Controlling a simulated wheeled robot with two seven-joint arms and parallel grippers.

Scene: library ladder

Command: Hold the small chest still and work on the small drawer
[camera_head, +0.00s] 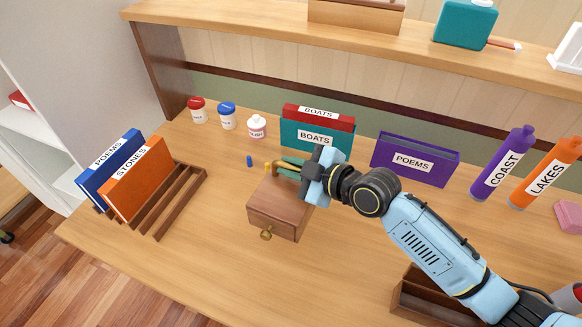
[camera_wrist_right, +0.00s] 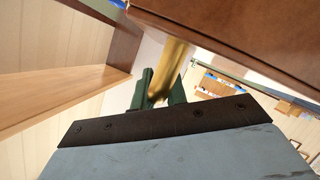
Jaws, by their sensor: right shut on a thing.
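The small brown wooden chest (camera_head: 284,194) stands on the desk. The small drawer (camera_head: 273,223) is in its front and carries a brass ring pull (camera_head: 266,233); it looks shut or nearly so. My right gripper (camera_head: 285,168) is at the chest's back edge, its green fingers shut on a brass handle. In the right wrist view the brass handle (camera_wrist_right: 172,68) runs between the fingers (camera_wrist_right: 160,92), beside the chest's brown underside or side (camera_wrist_right: 250,35). My wrist hides the chest's right back part. My left gripper is not in view.
A rack (camera_head: 178,200) with blue and orange books stands left. Small bottles (camera_head: 228,116), book boxes (camera_head: 318,135) and a purple box (camera_head: 415,160) line the back. A blue peg (camera_head: 249,160) and a yellow peg (camera_head: 268,168) stand near the chest.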

